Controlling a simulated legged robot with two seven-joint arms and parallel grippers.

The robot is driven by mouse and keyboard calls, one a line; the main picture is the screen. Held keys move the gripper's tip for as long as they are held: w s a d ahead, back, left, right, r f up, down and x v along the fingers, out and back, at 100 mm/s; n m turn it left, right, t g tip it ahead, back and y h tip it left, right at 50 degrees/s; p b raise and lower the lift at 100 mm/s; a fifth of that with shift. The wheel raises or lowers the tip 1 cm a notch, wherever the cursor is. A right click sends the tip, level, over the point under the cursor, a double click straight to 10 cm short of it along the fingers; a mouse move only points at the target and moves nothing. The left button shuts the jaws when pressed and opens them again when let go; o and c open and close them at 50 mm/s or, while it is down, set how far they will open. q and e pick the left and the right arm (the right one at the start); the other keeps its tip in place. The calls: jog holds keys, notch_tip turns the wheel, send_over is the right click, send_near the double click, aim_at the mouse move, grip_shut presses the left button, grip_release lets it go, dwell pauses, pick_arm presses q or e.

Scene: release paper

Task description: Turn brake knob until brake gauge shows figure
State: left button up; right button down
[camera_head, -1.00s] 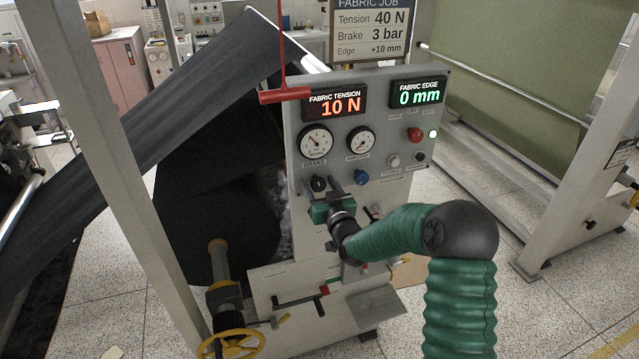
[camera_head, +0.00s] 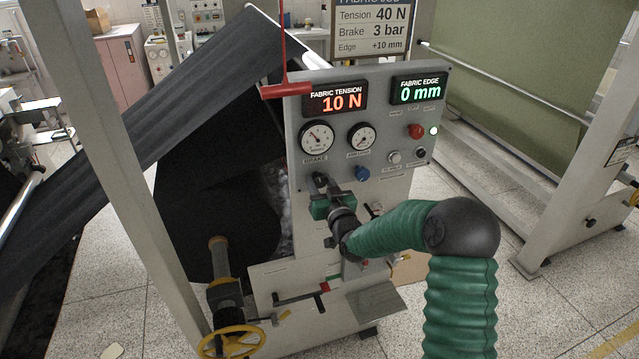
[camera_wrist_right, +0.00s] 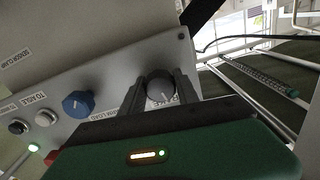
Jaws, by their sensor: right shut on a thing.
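The black brake knob (camera_wrist_right: 160,88) sits on the grey control panel (camera_head: 440,85), under the brake gauge. In the right wrist view it is between the two fingers of my right gripper (camera_wrist_right: 160,95), which is shut on it. In the head view my right gripper (camera_head: 323,183) mostly covers the knob. The brake gauge (camera_head: 317,138) is a white dial with a dark needle; its exact figure is too small to read. The job sign (camera_head: 369,28) reads Tension 40 N, Brake 3 bar, Edge +10 mm. My left gripper is not in view.
A second dial (camera_head: 361,136) and a blue knob (camera_head: 362,174) are to the right. The tension display (camera_head: 335,99) reads 10 N and the edge display (camera_head: 418,90) 0 mm. A red T-handle (camera_head: 286,90) hangs at the panel's upper left. A yellow handwheel (camera_head: 232,341) is below.

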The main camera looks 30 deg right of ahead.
jog(key=m+b, duration=0.2)
jog(key=m, duration=0.1)
jog(key=shift+f+m, duration=0.1)
jog(key=shift+m, duration=0.2)
jog(key=shift+m+b, duration=0.85)
jog(key=shift+m, duration=1.35)
jog(key=c, duration=0.9)
grip_release()
jog(key=shift+d, duration=0.1)
jog(key=shift+s, duration=0.1)
jog(key=shift+s, duration=0.35)
jog(key=b+v, duration=0.2)
jog(key=v, duration=1.4)
jog(key=shift+b, duration=0.35)
